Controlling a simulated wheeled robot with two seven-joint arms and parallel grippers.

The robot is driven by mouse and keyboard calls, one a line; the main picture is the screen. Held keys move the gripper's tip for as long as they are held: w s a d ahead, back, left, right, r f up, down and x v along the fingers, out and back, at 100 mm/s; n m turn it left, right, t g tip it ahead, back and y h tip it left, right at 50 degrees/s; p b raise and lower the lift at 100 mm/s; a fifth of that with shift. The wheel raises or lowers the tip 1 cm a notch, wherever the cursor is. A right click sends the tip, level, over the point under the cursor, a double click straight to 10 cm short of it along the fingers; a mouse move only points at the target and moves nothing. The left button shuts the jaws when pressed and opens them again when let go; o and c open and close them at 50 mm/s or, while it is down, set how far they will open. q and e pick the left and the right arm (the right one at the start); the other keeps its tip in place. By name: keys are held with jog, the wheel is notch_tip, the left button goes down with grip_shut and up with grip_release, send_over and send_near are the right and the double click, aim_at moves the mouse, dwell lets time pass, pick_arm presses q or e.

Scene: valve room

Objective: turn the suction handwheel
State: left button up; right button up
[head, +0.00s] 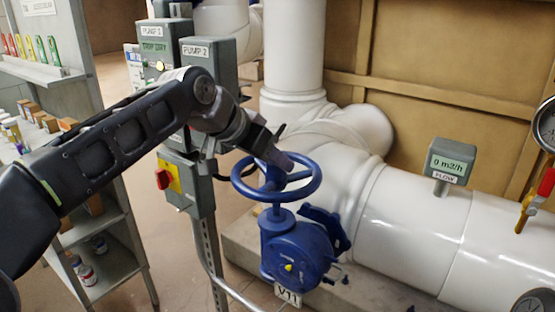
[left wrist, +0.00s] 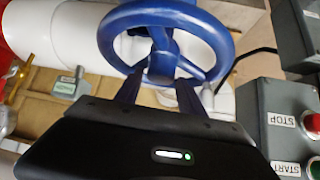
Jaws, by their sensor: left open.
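The blue handwheel (head: 310,188) sits on top of a blue valve body (head: 295,250) with a tag reading V11, on the white pipe. Whether the fingers touch the rim cannot be told. My right gripper is not in view.
Grey pump boxes (head: 210,62) and a red-and-yellow switch (head: 167,178) stand close left of the wheel. A flow meter (head: 450,160) reads 0 m3/h on the pipe at right. A shelf (head: 110,225) stands at the left. A STOP/START box (left wrist: 282,125) is at right in the wrist view.

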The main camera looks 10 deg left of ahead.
pick_arm(q)
jog(key=shift+x, duration=0.95)
jog(key=shift+c, duration=0.5)
grip_shut()
